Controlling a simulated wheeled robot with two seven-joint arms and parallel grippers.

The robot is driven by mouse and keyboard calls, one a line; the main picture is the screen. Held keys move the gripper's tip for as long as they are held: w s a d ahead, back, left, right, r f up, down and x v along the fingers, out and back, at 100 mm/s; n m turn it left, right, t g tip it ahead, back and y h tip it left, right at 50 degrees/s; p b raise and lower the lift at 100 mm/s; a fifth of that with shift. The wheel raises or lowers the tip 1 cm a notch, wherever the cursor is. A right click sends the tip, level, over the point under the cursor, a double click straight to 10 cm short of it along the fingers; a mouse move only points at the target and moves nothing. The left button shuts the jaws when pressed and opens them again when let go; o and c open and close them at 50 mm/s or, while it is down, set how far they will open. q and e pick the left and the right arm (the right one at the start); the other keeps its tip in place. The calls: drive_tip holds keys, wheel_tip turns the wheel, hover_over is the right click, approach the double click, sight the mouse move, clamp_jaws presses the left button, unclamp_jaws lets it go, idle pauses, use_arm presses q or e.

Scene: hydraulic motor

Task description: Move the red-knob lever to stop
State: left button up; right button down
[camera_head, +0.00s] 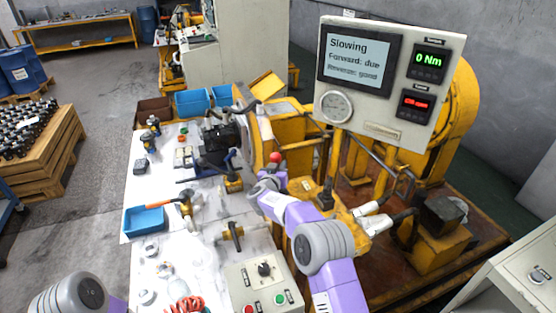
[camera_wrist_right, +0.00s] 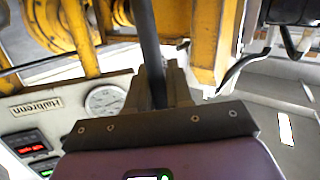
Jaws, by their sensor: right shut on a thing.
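The red knob (camera_head: 276,157) shows in the head view, just beyond the end of my right arm. My right gripper (camera_head: 270,180) is close below it, and its fingers are hard to make out there. In the right wrist view my right gripper (camera_wrist_right: 160,85) is shut on the dark lever rod (camera_wrist_right: 148,40), which runs up out of the picture. The knob is not visible in that view. Any stop marking is too small to read. Of my left arm only a joint shows at bottom left; its gripper is out of view.
A display panel (camera_head: 386,85) reads "Slowing", "Forward: due", "Reverse: good" and 0 Nm. Yellow machine frames stand right of the lever. The white table (camera_head: 195,245) holds tools and a blue tray (camera_head: 144,220).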

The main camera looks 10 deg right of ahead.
use_arm(q)
wheel_tip(320, 180, up, 4)
drive_tip(key=p, duration=0.3)
use_arm(e)
drive_tip(key=shift+w+d+m+g+y, duration=0.15)
drive_tip(key=shift+d+m+g+y, duration=0.35)
drive_tip(key=shift+d, duration=0.45)
use_arm(q)
drive_tip(key=shift+f, duration=0.1)
use_arm(e)
drive_tip(key=c, duration=1.1)
unclamp_jaws()
use_arm(q)
drive_tip(key=shift+r+p, duration=0.35)
drive_tip(key=shift+r, duration=0.1)
use_arm(e)
drive_tip(key=v, duration=0.7)
drive_tip(key=shift+s, duration=0.3)
drive_tip(key=shift+a, duration=0.1)
